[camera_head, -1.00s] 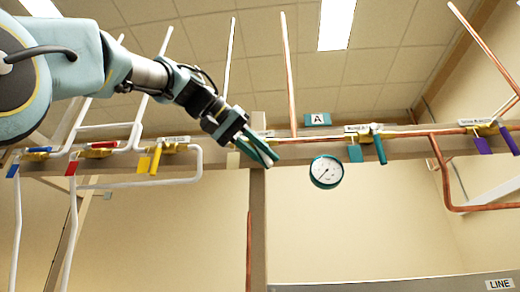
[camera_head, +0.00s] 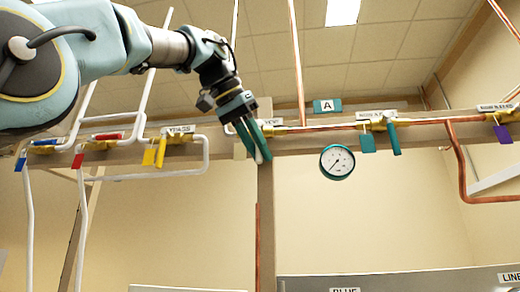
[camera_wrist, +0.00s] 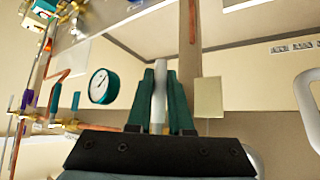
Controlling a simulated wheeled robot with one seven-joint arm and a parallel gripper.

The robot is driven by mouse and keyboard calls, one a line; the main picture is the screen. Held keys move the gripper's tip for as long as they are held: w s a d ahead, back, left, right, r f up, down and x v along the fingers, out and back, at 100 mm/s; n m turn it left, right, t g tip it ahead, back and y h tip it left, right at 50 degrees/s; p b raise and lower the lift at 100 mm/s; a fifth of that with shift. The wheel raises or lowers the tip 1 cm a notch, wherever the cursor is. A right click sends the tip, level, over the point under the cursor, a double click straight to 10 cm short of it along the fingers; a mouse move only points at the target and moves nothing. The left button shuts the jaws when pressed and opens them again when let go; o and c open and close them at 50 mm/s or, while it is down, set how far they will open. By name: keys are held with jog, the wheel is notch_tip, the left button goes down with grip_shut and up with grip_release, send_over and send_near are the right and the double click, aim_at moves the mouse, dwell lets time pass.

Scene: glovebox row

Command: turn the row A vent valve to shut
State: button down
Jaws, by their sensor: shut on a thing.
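The row A sign (camera_head: 327,105) hangs above the copper pipe. A partly hidden label ending in "ENT" (camera_head: 272,121) marks the vent valve at the wooden post. My gripper (camera_head: 259,152) is in front of this valve, its teal fingers pointing down and slightly right, and it hides the valve body and handle. In the wrist view, my gripper (camera_wrist: 160,75) is shut on a pale grey lever (camera_wrist: 159,95), which runs lengthwise between the fingers. A beige tag (camera_wrist: 208,97) hangs beside it; it also shows in the head view (camera_head: 240,151).
A round gauge (camera_head: 337,162) hangs right of the post. Further right is a teal-handled valve (camera_head: 393,138). White pipes (camera_head: 150,177) with yellow, red and blue handles are on the left.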

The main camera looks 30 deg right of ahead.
jog(key=shift+f, duration=0.1)
jog(key=c, duration=0.8)
grip_release()
jog(key=shift+c, duration=0.2)
jog(key=v, duration=0.7)
jog(key=shift+r, duration=0.25)
jog(key=shift+a, duration=0.2)
